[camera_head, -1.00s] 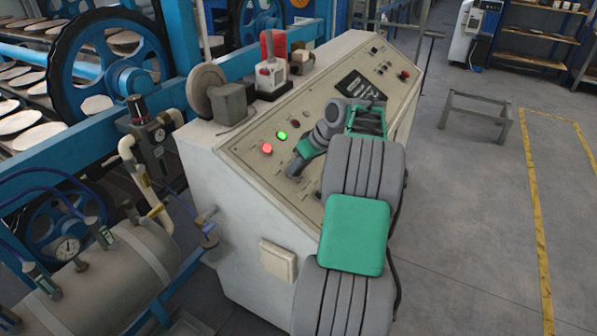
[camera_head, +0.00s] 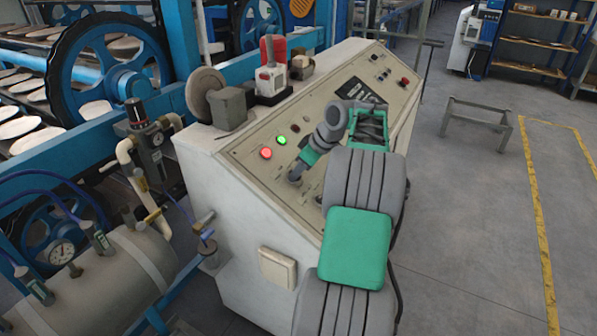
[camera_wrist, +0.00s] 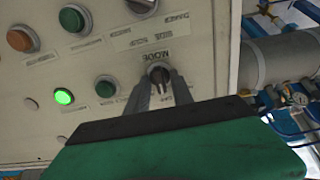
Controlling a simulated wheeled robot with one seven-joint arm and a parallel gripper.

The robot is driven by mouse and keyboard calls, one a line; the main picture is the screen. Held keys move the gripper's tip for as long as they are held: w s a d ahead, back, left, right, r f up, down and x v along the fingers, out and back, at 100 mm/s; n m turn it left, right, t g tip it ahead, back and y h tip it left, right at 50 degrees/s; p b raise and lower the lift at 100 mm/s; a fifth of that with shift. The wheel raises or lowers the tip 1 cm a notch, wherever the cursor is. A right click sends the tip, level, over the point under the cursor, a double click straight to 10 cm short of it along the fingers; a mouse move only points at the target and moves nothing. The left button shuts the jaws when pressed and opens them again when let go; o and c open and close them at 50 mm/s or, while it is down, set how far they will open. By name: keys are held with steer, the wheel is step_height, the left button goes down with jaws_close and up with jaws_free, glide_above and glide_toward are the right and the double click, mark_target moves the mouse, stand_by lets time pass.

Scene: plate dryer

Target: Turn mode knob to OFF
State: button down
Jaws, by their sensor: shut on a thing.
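The mode knob (camera_wrist: 159,75) is a small dark knob under a MODE label, seen upside down in the wrist view. My gripper (camera_wrist: 161,83) is shut on it, with one grey finger on each side. An OFF mark seems to stand close to the knob, but the fingers hide much of the lettering, so I cannot tell the knob's setting. In the head view my gripper (camera_head: 295,177) reaches down to the sloped control panel (camera_head: 262,178) at its lower left part. The knob itself is hidden there by the gripper.
A lit red button (camera_head: 265,153) and a lit green button (camera_head: 281,140) sit close to my gripper. A red-handled device (camera_head: 270,75) stands on the console top. A tank with a gauge (camera_head: 62,252) is at the lower left. Open floor lies to the right.

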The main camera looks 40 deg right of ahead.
steer(key=c, duration=1.4)
jaws_free()
steer(key=shift+c, duration=0.2)
steer(key=p+v, duration=0.1)
steer(key=v, duration=0.6)
steer(key=shift+s+r, duration=0.2)
steer(key=shift+r, duration=0.15)
